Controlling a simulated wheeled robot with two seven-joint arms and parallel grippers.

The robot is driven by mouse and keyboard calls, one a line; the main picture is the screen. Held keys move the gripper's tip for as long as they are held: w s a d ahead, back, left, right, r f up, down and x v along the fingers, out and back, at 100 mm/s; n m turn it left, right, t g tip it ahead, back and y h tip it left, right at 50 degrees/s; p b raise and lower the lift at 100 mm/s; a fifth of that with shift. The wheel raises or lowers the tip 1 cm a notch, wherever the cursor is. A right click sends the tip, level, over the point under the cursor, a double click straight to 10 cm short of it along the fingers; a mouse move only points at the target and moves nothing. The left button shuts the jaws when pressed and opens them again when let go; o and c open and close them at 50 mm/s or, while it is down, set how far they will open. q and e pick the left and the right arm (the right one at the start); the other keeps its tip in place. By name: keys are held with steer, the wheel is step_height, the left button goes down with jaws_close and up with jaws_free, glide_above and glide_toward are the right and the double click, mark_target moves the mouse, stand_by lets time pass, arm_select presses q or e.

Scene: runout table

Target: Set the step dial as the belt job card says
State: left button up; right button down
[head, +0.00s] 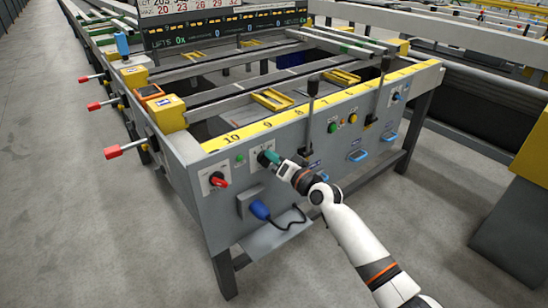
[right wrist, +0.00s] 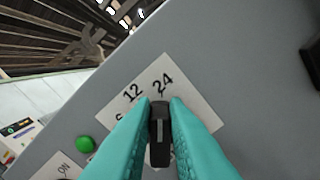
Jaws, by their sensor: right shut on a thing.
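The step dial is a black knob (right wrist: 160,135) with a pale line on it, in front of a white label plate (right wrist: 202,113). The plate shows 12 and 24, and part of another figure at its left; the rest is hidden behind my fingers. The pale line points up in the right wrist view, roughly toward 24. My right gripper (right wrist: 160,120), with teal fingers, is shut on the knob. In the head view the right gripper (head: 269,159) is at the front panel and hides the dial. I cannot pick out the belt job card for certain. My left gripper is not in view.
A red rotary switch (head: 218,181) and a green button (head: 239,160) sit left of the dial. A blue plug (head: 260,210) with a black cable is below. Upright levers (head: 312,105) stand to the right. A dark board (head: 225,28) with numbers is at the top.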

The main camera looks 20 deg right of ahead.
steer(key=shift+d+f+m, duration=0.1)
steer(key=shift+m, duration=0.3)
steer(key=c, duration=1.4)
jaws_free()
steer(key=shift+c, duration=0.2)
